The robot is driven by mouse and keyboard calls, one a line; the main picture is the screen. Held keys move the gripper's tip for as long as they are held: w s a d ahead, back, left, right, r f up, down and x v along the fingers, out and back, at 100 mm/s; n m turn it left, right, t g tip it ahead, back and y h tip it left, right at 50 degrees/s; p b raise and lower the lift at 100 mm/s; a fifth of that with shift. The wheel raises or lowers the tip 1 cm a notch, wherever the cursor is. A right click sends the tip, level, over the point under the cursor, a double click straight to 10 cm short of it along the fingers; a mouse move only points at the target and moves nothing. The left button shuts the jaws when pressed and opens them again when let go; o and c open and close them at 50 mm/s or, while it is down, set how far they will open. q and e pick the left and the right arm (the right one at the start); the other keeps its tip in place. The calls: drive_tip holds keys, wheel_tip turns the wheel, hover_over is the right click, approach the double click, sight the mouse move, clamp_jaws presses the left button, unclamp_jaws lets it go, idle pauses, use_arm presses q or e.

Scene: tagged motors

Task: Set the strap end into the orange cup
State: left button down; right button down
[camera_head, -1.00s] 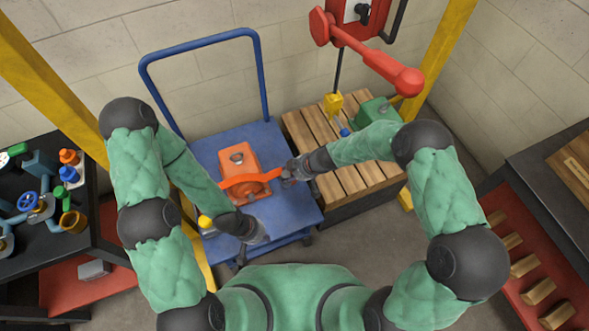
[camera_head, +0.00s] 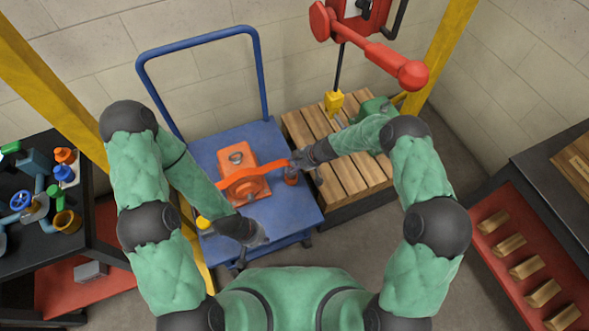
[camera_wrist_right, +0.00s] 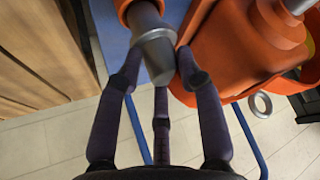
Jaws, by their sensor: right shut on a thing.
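The orange strap (camera_head: 255,175) runs over the orange motor (camera_head: 236,160) on the blue cart and reaches right toward my right gripper (camera_head: 298,160). A small orange cup (camera_head: 291,179) with a dark top stands beside the motor, just below that gripper. In the wrist view, my right gripper's fingers (camera_wrist_right: 160,75) are closed around a grey metal end piece (camera_wrist_right: 157,48), with an orange part (camera_wrist_right: 133,8) at its far side. I cannot tell whether that end is inside the cup. My left gripper (camera_head: 255,238) hangs at the cart's front edge; its fingers are unclear.
The blue cart (camera_head: 275,215) has free room at the front right. A slatted wooden pallet (camera_head: 335,175) carries a green motor (camera_head: 373,108). A dark bench (camera_head: 30,255) stands left.

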wheel_tip(320, 180, down, 3)
drive_tip(key=shift+r+b, duration=0.1)
drive_tip(key=shift+b, duration=0.35)
drive_tip(key=shift+f, duration=0.35)
drive_tip(key=c, duration=0.8)
unclamp_jaws()
